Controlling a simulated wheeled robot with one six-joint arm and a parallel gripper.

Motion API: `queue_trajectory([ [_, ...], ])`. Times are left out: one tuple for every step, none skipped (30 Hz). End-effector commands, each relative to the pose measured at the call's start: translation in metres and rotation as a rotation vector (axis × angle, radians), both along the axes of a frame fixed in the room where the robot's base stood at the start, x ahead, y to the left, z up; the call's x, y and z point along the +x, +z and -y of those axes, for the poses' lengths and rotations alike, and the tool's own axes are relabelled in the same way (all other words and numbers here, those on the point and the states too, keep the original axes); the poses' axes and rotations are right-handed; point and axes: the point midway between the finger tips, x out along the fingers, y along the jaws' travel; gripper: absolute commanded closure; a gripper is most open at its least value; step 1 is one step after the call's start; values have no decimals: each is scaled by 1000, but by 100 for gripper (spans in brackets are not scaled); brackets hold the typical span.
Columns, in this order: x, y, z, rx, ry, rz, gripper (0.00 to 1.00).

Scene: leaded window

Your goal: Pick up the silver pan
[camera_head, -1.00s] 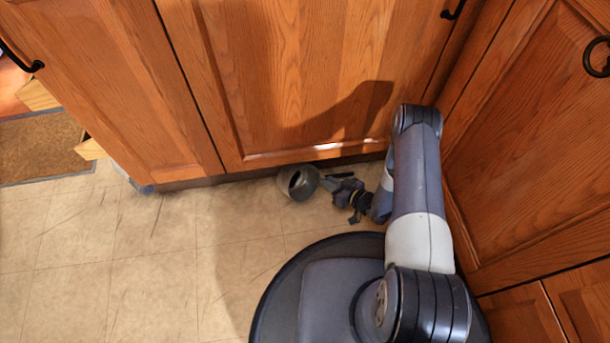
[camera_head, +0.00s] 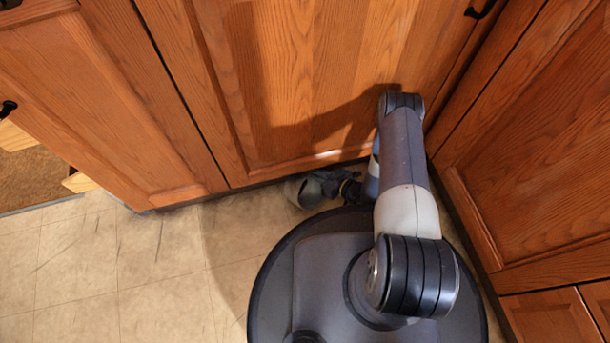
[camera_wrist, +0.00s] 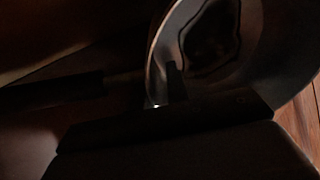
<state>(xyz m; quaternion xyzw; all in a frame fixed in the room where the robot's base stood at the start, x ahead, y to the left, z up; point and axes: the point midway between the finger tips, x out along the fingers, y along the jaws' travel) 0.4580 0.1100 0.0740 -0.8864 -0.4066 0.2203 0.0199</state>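The silver pan (camera_head: 299,192) is on the floor by the foot of the cabinet, partly hidden by my gripper (camera_head: 322,182). In the wrist view the pan (camera_wrist: 284,62) fills the upper right, its curved rim and inside showing. Its dark handle (camera_wrist: 55,92) runs to the left. My gripper (camera_wrist: 173,85) is right at the pan, with a dark finger overlapping the rim close to where the handle joins. The view is very dark, and I cannot tell whether the fingers are apart or closed on the rim.
Wooden cabinet doors (camera_head: 290,80) rise directly behind the pan. Another cabinet (camera_head: 530,150) stands close on the right of my arm. The tiled floor (camera_head: 150,260) to the left is clear.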

Motion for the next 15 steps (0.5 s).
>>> queue_trajectory([
  [-1, -1, 0, 1, 0, -1, 84],
  [-1, -1, 0, 1, 0, -1, 84],
  [-1, 0, 0, 0, 0, 0, 84],
  [-1, 0, 0, 0, 0, 0, 84],
  [0, 0, 0, 0, 0, 0, 84],
  [0, 0, 0, 0, 0, 0, 84],
  [0, 0, 0, 1, 0, -1, 87],
  [0, 0, 0, 1, 0, -1, 89],
  [0, 0, 0, 1, 0, -1, 92],
  [0, 0, 0, 1, 0, -1, 95],
  [0, 0, 0, 1, 0, -1, 97],
  [0, 0, 0, 0, -1, -1, 100],
  [0, 0, 0, 0, -1, -1, 100],
  [0, 0, 0, 0, -1, -1, 100],
  [0, 0, 0, 0, -1, -1, 100],
])
